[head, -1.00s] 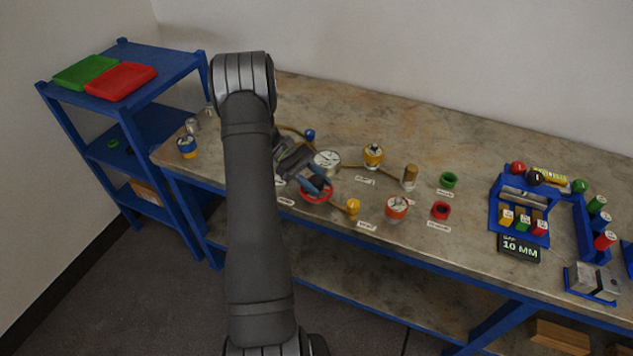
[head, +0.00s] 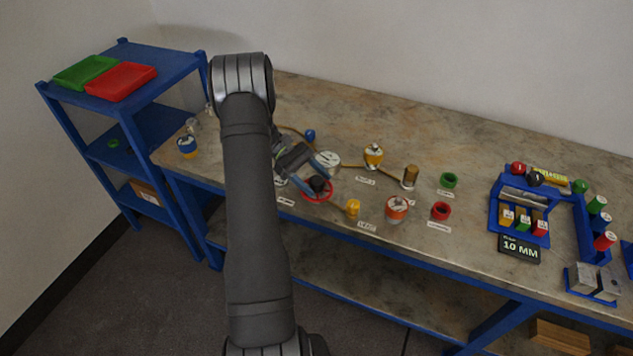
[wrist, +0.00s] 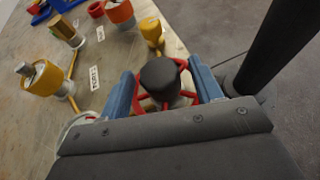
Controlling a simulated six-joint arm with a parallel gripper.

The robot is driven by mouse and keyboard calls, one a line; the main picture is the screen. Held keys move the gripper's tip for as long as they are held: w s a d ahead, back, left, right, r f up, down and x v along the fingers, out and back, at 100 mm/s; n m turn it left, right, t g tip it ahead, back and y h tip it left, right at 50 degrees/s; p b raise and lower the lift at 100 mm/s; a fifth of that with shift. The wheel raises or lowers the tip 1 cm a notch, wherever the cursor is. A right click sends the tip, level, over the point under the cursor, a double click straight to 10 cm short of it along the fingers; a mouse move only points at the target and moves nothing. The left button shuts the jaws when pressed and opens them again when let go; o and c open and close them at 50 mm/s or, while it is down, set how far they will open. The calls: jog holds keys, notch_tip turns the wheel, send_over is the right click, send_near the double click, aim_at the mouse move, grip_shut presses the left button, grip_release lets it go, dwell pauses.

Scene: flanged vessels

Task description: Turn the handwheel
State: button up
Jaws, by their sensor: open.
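The handwheel (head: 328,194) has a red rim with a dark hub and sits near the front edge of the bench. In the wrist view the red handwheel (wrist: 188,100) shows with its black hub between my two blue fingers. My gripper (head: 317,183) is open, with one finger on each side of the hub. My gripper (wrist: 164,92) covers part of the rim. I cannot tell whether the fingers touch the wheel.
A yellow fitting (head: 353,207) and an orange-and-white vessel (head: 396,207) stand right of the wheel. A yellow vessel (head: 373,156) and a brass cylinder (head: 409,176) stand farther back. The bench's front edge is close.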

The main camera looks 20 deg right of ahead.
jog(key=v, duration=0.6)
jog(key=shift+w+a, duration=0.15)
jog(key=shift+w, duration=0.05)
jog(key=shift+s, duration=0.1)
jog(key=x, duration=0.7)
jog(key=shift+s+d, duration=0.2)
jog(key=shift+s, duration=0.05)
jog(key=shift+w+n+h, duration=0.1)
jog(key=shift+n+h, duration=0.3)
jog(key=shift+h, duration=0.1)
